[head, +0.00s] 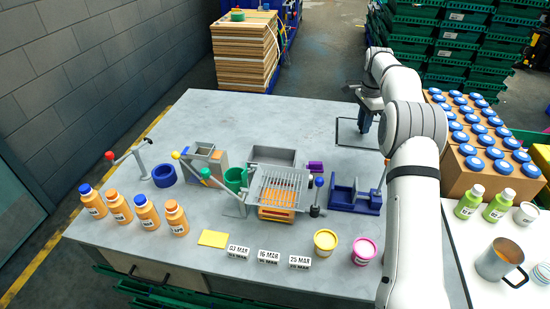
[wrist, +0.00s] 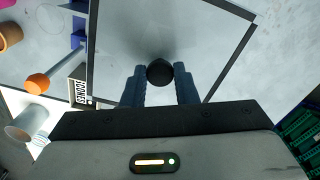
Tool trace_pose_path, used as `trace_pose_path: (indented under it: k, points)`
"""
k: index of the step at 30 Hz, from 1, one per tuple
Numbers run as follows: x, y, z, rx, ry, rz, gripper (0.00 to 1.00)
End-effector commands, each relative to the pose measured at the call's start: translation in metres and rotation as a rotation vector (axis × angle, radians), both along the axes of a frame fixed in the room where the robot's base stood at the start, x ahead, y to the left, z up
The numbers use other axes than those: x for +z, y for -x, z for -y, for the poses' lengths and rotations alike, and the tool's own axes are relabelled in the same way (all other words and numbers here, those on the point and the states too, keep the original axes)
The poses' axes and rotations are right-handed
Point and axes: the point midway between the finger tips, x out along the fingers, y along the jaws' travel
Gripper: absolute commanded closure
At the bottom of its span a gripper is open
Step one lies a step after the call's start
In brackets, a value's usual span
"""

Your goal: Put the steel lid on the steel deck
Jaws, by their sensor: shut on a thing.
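My gripper (head: 364,128) is over a dark-bordered grey square (head: 348,139) at the back right of the table. In the wrist view my gripper (wrist: 160,92) has its two blue-grey fingers on either side of a round black knob (wrist: 160,73), shut on it. I take this knob to be the handle of the steel lid. The bordered square (wrist: 115,50) fills the wrist view beyond the fingers. I cannot tell whether this grey surface is the lid's plate or the steel deck, nor whether the lid touches what is below.
A steel tray (head: 262,154), a wire rack (head: 283,180) and a blue fixture (head: 352,197) stand left of my arm. Bottles (head: 147,213) line the left front. Boxes of blue-capped jars (head: 470,158) stand at right. The back left of the table is clear.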

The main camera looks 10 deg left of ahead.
Motion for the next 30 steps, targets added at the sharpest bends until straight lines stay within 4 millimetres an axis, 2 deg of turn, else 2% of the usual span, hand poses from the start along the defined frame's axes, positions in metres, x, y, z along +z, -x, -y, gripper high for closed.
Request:
trace_pose_path:
  k: [1, 3, 10, 18, 27, 30]
  points:
    - [-0.016, 0.0, 0.001, -0.001, 0.0, 0.002, 1.0]
    - [-0.03, 0.0, 0.001, -0.002, 0.001, 0.001, 1.0]
    - [-0.071, 0.001, 0.0, 0.0, 0.001, 0.001, 1.0]
    - [-0.083, 0.001, -0.004, 0.006, 0.0, 0.002, 1.0]
    - [-0.133, 0.001, -0.005, 0.009, 0.0, 0.0, 1.0]
    - [-0.141, 0.001, -0.006, 0.009, 0.0, 0.003, 1.0]
